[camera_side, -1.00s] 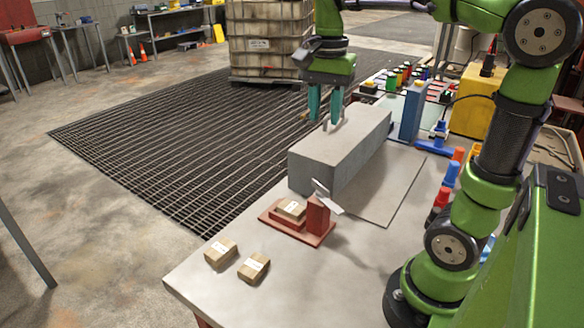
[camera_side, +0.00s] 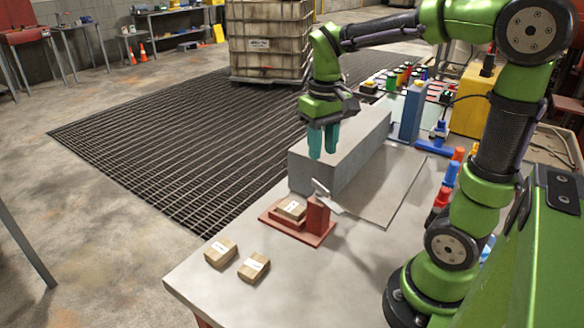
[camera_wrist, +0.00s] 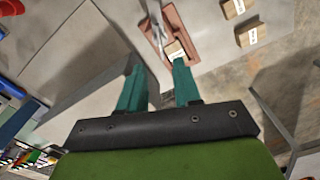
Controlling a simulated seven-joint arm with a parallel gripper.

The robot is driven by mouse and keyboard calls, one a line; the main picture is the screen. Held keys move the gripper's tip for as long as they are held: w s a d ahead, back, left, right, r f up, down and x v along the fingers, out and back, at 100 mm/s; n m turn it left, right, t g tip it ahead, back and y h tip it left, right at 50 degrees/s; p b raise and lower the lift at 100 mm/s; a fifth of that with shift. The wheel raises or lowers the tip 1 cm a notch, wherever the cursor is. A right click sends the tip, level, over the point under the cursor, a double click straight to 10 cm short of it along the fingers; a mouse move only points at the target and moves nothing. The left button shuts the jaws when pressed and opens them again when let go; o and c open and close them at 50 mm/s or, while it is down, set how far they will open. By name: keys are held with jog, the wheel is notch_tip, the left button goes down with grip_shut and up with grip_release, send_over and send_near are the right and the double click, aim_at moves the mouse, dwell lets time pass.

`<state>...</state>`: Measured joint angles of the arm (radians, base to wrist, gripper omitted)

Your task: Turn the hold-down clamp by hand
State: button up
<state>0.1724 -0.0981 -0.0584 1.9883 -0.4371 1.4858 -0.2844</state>
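The hold-down clamp is a red post (camera_side: 318,214) with a pale metal arm (camera_side: 322,190) on a red base plate (camera_side: 275,218). A small brown box (camera_side: 291,209) with a white label sits on the plate beside the post. In the wrist view the clamp's metal arm (camera_wrist: 157,32) lies near the box (camera_wrist: 174,50), beyond my fingertips. My gripper (camera_side: 323,151) has teal fingers pointing down, above and behind the clamp near the grey block's front end. In the wrist view my gripper (camera_wrist: 158,66) has its fingers apart with nothing between them.
A long grey block (camera_side: 345,150) stands just behind the clamp, close to my fingers. Two brown boxes (camera_side: 221,252) (camera_side: 254,267) lie at the table's front left. A blue upright (camera_side: 411,112) stands behind at the right. The table (camera_side: 345,270) right of the clamp is clear.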

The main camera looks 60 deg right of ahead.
aim_at(320, 185)
notch_tip(320, 185, down, 9)
jog(key=shift+f, duration=0.1)
dwell(0.3)
grip_shut()
dwell(1.3)
